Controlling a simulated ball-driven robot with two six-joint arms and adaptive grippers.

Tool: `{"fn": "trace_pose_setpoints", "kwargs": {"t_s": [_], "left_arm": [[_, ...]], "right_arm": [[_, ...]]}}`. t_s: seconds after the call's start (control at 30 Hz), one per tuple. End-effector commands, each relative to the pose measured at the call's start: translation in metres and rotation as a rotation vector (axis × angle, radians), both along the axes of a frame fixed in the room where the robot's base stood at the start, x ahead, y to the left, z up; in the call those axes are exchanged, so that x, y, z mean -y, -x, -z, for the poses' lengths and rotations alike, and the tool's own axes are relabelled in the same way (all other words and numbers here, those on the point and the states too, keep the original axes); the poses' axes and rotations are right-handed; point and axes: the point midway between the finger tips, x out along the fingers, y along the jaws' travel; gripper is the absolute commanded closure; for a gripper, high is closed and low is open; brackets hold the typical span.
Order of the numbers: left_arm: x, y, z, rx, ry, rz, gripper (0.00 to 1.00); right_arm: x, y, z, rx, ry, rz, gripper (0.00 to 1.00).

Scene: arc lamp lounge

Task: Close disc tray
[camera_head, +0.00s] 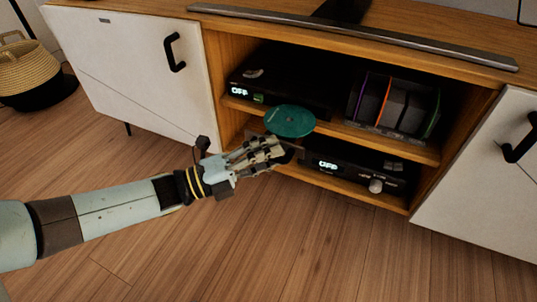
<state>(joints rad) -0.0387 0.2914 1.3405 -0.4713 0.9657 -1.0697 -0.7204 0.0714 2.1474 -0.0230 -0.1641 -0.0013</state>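A green disc (290,121) lies flat in front of the middle shelf's edge, under the black upper player (275,85) that reads OFF. The disc tray itself is not clearly visible; the disc covers most of that spot. A second black device (355,168) with an OFF display and a round knob sits on the lower shelf. My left gripper (276,152) is just below and in front of the disc, by the left end of the lower device. Whether it touches anything cannot be told. Its fingers are seen from the side and their gap is unclear. My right gripper is out of view.
Several upright cases (395,105) stand on the middle shelf to the right. White cabinet doors with black handles flank the open shelves, left (135,70) and right (490,190). A dark soundbar (350,36) lies on top. A basket (30,70) stands far left. The wood floor in front is clear.

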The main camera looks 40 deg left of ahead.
Motion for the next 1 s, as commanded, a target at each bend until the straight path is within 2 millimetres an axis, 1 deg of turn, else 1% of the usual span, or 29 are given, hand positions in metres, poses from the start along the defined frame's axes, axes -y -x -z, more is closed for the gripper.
{"fn": "trace_pose_setpoints", "kwargs": {"t_s": [0.2, 0.27, 0.5, 0.9, 1.0], "left_arm": [[0.0002, -0.0006, -0.0005, 0.001, 0.001, 0.0, 0.62], [0.0002, -0.0005, -0.0005, 0.001, 0.001, 0.0, 0.68], [0.0001, -0.0003, -0.0001, 0.0, 0.0, 0.0, 1.0], [-0.0002, -0.0001, 0.0011, -0.003, -0.003, -0.001, 1.0], [-0.0013, -0.0046, 0.0015, -0.001, -0.003, -0.001, 1.0]], "right_arm": [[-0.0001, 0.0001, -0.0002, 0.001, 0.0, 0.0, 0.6], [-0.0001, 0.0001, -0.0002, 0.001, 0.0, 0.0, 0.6], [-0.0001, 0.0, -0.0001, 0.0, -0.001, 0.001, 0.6], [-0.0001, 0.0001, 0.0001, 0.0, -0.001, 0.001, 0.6], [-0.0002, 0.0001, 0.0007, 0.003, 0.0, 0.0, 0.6]]}}
